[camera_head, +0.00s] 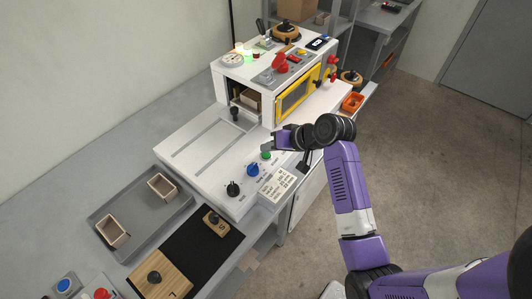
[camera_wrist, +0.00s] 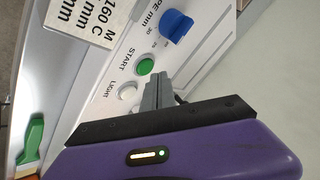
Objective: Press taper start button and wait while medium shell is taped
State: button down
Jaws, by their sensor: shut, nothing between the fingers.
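The green START button (camera_head: 266,155) is on the front panel of the white machine (camera_head: 205,130). It also shows in the wrist view (camera_wrist: 146,66), next to a white LIGHT button (camera_wrist: 127,91). My gripper (camera_wrist: 158,88) is shut and empty, its fingertips close beside the START button; contact cannot be told. In the head view my gripper (camera_head: 278,143) hangs over the panel's right part. A tan box-like shell (camera_head: 250,97) is partly visible inside the machine's opening; its size and taping are unclear.
A blue knob (camera_head: 253,169) and a black knob (camera_head: 233,189) sit along the panel. A label plate (camera_head: 277,183) is below. A grey tray (camera_head: 140,222) holds two open tan shells. A yellow-framed window (camera_head: 297,94) and red controls are on the housing.

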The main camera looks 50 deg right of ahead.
aim_at(269, 156)
notch_tip(269, 156, up, 5)
jog(key=p, duration=0.5)
jog(key=shift+r, duration=0.1)
dwell(0.8)
